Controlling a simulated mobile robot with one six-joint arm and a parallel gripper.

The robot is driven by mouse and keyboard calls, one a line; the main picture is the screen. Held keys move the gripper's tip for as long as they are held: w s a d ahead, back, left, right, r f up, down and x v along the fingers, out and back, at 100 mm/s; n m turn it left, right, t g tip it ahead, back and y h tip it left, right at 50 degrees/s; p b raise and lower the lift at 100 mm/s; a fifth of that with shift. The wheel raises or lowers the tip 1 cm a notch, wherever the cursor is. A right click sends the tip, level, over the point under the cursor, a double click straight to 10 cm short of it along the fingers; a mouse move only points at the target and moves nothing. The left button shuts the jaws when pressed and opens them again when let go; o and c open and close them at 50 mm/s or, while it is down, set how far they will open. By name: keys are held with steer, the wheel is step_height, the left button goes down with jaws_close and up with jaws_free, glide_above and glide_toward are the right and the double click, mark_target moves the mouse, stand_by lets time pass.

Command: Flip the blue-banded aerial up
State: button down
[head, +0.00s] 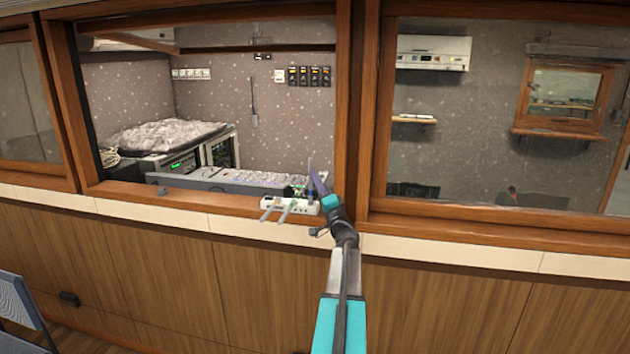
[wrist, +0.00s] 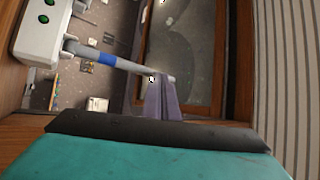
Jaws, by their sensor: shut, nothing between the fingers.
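The white box (head: 280,206) sits on the window ledge; its end with green lights (wrist: 42,20) fills the upper left of the wrist view. The blue-banded aerial (wrist: 105,60) is a grey rod with a blue band near its base, running from the box to my fingertips. In the head view the aerial (head: 309,168) stands upright at the box's right end. Two other grey aerials (head: 286,212) lie outward over the ledge's front. My gripper (head: 317,178) is shut and empty beside the upright aerial. Its fingertips (wrist: 160,84) meet the rod near its tip; touching is unclear.
A grey fader desk (head: 225,182) stands behind the window opening, left of my gripper. The wooden window post (head: 354,110) rises close on the right. Wood panelling (head: 170,280) drops below the pale ledge. A chair (head: 22,310) stands at lower left.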

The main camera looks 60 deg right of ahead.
steer(key=shift+r, duration=0.15)
stand_by(0.4)
steer(key=s+a+b, duration=0.2)
steer(key=s+a, duration=0.6)
steer(key=s, duration=0.3)
steer(key=shift+a, duration=0.35)
stand_by(0.8)
